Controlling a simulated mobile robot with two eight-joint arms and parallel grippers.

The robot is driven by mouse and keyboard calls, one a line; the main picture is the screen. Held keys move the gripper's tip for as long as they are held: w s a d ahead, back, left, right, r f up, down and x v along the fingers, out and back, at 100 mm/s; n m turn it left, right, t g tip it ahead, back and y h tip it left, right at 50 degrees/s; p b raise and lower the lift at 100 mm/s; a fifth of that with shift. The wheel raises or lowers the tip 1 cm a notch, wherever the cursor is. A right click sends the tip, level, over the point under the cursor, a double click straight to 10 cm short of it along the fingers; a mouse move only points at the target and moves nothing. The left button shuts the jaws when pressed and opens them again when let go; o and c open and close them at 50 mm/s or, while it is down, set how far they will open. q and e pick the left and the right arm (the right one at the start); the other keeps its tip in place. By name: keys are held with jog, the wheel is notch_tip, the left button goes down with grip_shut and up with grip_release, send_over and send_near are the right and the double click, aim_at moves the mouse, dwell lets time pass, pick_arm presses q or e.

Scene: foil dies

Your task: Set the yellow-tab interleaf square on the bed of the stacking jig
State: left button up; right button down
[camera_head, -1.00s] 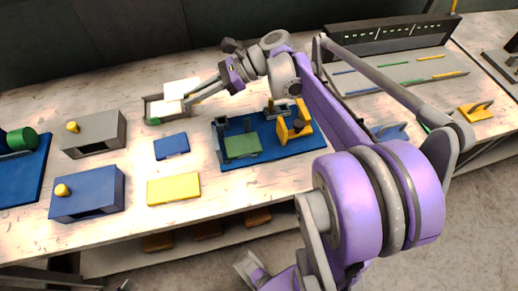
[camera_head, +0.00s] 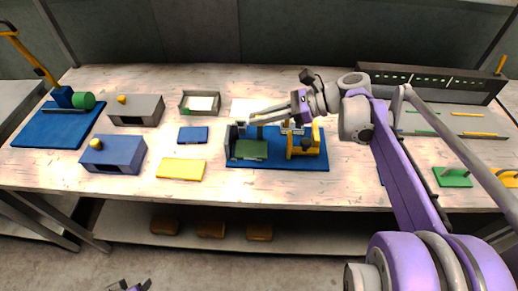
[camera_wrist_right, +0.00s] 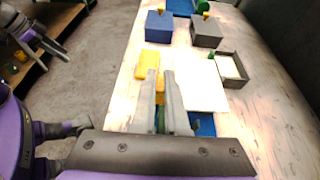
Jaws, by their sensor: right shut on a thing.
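My right gripper (camera_head: 251,119) is shut on the white interleaf (camera_head: 243,107) and holds it above the table, behind the stacking jig. The sheet also shows in the right wrist view (camera_wrist_right: 205,92), flat beside the fingers; a yellow patch between the fingers may be its tab. The stacking jig (camera_head: 276,162) has a blue base, a green bed (camera_head: 250,150), grey uprights and a yellow clamp (camera_head: 305,142) at its right.
A grey tray (camera_head: 184,112) holds another white sheet with a green tab. A small blue block (camera_head: 193,134), a yellow pad (camera_head: 181,169), a blue box (camera_head: 113,155) and a grey box (camera_head: 136,112) stand left of the jig. Bare table lies in front of it.

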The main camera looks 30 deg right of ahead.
jog(key=shift+w+f+b, duration=0.15)
jog(key=shift+f+b, duration=0.3)
jog(key=shift+f, duration=4.05)
jog(key=shift+f, duration=0.25)
jog(key=c, duration=0.9)
grip_release()
jog(key=shift+c, duration=0.2)
